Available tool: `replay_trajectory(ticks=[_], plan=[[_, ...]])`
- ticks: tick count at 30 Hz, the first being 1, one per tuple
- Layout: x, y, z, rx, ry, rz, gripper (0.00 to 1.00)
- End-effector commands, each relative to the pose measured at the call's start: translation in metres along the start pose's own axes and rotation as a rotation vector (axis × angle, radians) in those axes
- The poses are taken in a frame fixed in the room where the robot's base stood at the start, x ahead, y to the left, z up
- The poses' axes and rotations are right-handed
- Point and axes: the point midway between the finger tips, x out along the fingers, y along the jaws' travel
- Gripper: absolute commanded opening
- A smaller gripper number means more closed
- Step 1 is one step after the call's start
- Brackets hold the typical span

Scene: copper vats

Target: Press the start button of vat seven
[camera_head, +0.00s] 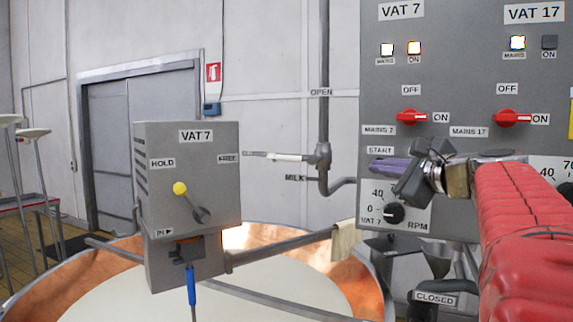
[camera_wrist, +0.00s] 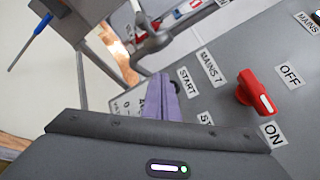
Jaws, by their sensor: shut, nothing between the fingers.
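The grey control panel (camera_head: 458,75) carries a VAT 7 column on its left, with a START label (camera_head: 381,151) below the red mains 7 switch (camera_head: 411,117). Under VAT 7 the MAINS lamp (camera_head: 387,49) and the ON lamp (camera_head: 414,48) are both lit. My gripper (camera_head: 374,165) is shut and empty, its purple fingers just under the START label. In the wrist view the fingertips (camera_wrist: 160,78) lie beside the START label (camera_wrist: 187,80). A dark round part (camera_wrist: 175,87) shows partly behind them, perhaps the start button. I cannot tell whether they touch it.
The RPM dial (camera_head: 393,213) sits close below my gripper. Red mains 17 switch (camera_head: 512,118) is to the right. A grey VAT 7 box (camera_head: 187,200) with a yellow-ended lever stands over the copper vat (camera_head: 352,285) at left. A milk pipe (camera_head: 323,155) runs beside the panel.

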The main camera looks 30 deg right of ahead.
Motion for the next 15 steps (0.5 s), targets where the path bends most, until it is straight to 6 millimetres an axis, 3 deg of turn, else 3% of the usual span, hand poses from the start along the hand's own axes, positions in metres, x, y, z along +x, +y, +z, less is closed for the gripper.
replay_trajectory(ticks=[15], plan=[[-0.026, 0.018, 0.019, -0.001, 0.0, -0.001, 0.0]])
